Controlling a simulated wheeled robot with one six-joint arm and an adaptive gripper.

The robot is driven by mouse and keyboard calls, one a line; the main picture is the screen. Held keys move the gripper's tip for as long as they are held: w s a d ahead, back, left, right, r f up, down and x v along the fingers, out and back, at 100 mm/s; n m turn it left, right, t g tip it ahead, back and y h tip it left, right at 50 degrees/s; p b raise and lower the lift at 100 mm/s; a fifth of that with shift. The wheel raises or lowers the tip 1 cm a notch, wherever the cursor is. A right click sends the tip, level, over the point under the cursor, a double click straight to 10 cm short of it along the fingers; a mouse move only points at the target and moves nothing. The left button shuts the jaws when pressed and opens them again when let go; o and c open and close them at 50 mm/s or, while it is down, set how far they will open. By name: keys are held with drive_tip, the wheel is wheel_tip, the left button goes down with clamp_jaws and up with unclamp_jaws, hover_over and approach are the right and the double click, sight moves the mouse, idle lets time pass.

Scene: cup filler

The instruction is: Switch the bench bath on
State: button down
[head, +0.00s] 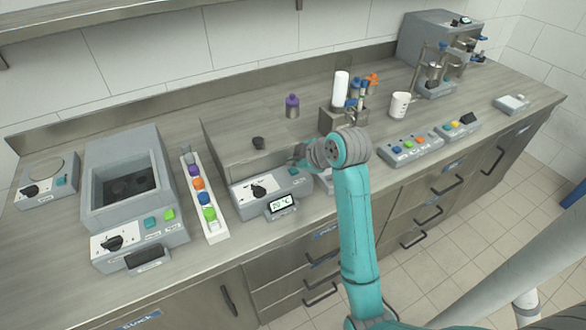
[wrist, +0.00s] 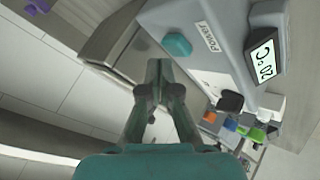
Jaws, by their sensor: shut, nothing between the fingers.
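The bench bath (head: 240,204) stands left of centre on the bench, with a metal basin behind a pale front panel. Its display (head: 282,203) reads 20 °C and also shows in the wrist view (wrist: 263,57). A teal button (head: 293,171) sits at the panel's right end; in the wrist view the teal button (wrist: 177,45) is beside the label "Power". A black knob (head: 258,190) is on the panel. My gripper (wrist: 159,66) is shut and empty, its tips close to the teal button and apart from it in the picture. In the head view my gripper (head: 297,156) is just above the button.
A deeper grey unit (head: 165,205) with a basin stands left, beside a white rack (head: 217,234) of coloured caps. A purple-capped bottle (head: 292,106) stands behind the bath. A button box (head: 402,147) and white mug (head: 399,104) are to the right.

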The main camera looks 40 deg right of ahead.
sight(295, 171)
drive_tip(key=shift+r, duration=0.1)
drive_tip(key=shift+r, duration=2.9)
drive_tip(key=shift+s, duration=0.1)
